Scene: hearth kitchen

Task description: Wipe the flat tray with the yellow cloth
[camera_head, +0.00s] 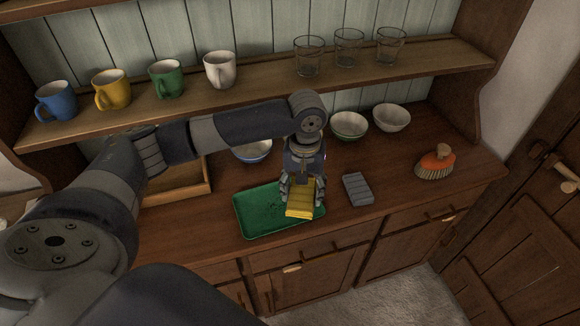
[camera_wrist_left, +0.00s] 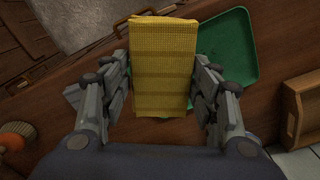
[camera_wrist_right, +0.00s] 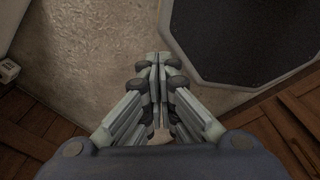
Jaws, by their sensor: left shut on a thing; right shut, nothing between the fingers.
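The flat green tray (camera_head: 258,212) lies on the wooden counter near its front edge. The yellow cloth (camera_head: 300,205) is folded and is held over the tray's right part. My left gripper (camera_head: 302,188) points down and is shut on the cloth. In the left wrist view the cloth (camera_wrist_left: 165,65) sits between the fingers of the gripper (camera_wrist_left: 163,95), with the tray (camera_wrist_left: 232,45) behind it. I cannot tell whether the cloth touches the tray. My right gripper (camera_wrist_right: 152,70) is shut and empty above the floor, away from the counter.
A grey ribbed block (camera_head: 358,189) lies just right of the tray. An orange brush (camera_head: 436,163) is farther right. Bowls (camera_head: 349,126) stand behind, and a wooden box (camera_head: 190,185) is to the left. Mugs (camera_head: 167,79) and glasses (camera_head: 309,58) line the shelf above.

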